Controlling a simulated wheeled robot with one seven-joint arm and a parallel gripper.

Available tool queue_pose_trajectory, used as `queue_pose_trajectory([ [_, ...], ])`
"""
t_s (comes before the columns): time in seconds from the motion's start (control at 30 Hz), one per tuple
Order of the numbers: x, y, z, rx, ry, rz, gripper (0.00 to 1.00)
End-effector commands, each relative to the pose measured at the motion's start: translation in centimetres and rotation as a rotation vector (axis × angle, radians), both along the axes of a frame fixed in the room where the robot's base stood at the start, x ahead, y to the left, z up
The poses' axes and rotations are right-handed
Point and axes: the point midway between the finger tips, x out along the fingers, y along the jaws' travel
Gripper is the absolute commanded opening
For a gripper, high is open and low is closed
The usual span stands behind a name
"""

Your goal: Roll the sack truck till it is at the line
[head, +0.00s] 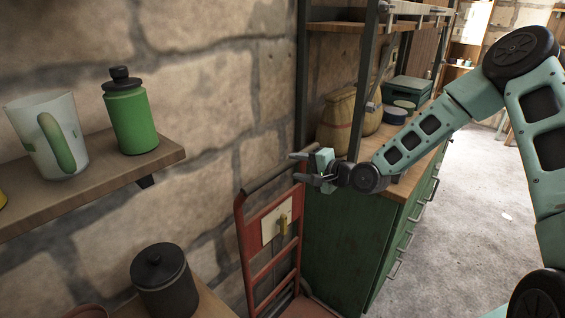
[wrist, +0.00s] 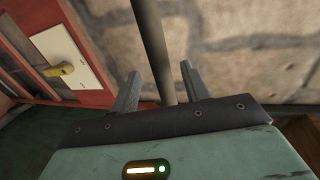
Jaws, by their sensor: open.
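The red sack truck (head: 270,236) stands upright by the stone wall, left of the green cabinet. A pale plate with a yellow handle (head: 283,224) is on its frame; the plate also shows in the wrist view (wrist: 65,60). Its dark top bar (head: 268,178) runs toward my gripper. My gripper (head: 300,167) is open at the upper right end of the truck. In the wrist view, the grey bar (wrist: 152,45) passes between my two fingertips (wrist: 162,88), and the fingers are not closed on it. The line is not seen in either view.
The green cabinet (head: 345,235) with a wooden top stands right of the truck, with sacks and boxes on it. A wall shelf (head: 110,185) at left holds a mug and a green bottle. A dark jar (head: 162,280) stands below. Grey floor (head: 465,225) at right is clear.

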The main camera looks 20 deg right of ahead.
Motion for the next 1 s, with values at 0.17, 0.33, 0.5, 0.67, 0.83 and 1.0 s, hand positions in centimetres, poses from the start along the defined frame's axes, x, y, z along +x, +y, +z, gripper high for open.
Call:
queue_pose_trajectory([
  [0.17,2.8,2.0,-0.8,0.000,0.001,0.001,0.46],
  [0.33,4.5,3.1,-1.3,0.000,0.001,0.001,0.46],
  [0.5,5.2,3.5,-1.7,0.000,0.001,0.001,0.46],
  [0.67,5.2,3.5,-1.7,-0.001,0.001,0.000,0.46],
  [0.83,5.2,3.5,-1.7,-0.001,0.001,0.000,0.30],
  [1.0,5.2,3.5,-1.7,-0.001,0.001,0.000,0.00],
])
